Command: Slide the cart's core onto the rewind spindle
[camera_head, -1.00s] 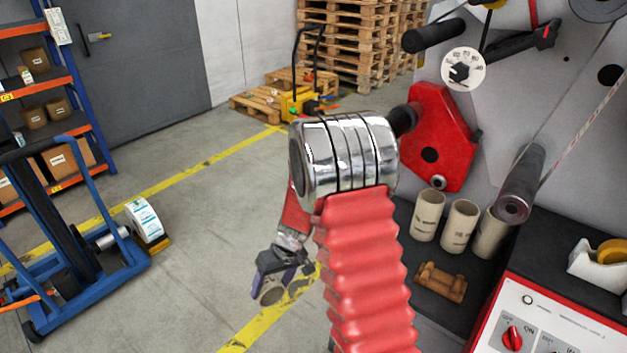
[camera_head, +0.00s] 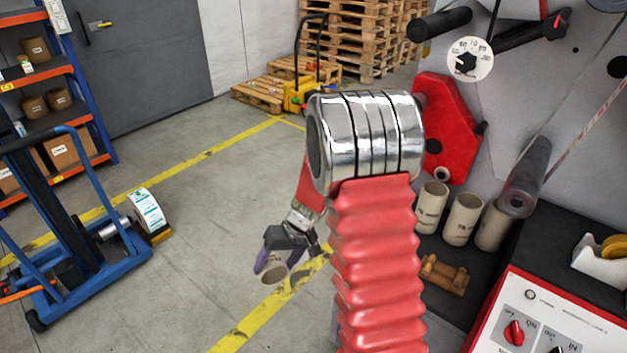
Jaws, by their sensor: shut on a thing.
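My gripper (camera_head: 284,256) hangs left of my red-sleeved arm, over the floor near the yellow line. It is shut on a cardboard core (camera_head: 272,270), whose open end faces the camera. Part of the core is hidden by the fingers. The machine is at right. A dark grey cylinder (camera_head: 525,178) juts from its face, and a black cylinder (camera_head: 440,24) juts out higher up. I cannot tell which is the rewind spindle. The gripper and core are well apart from both.
Several tan cores (camera_head: 462,219) stand on the dark bench below the machine. A brown cradle (camera_head: 443,274), a red-knobbed control panel (camera_head: 540,325) and a tape dispenser (camera_head: 598,255) are close by. A red plate (camera_head: 447,130) sits behind my arm. Floor is clear between cart and arm.

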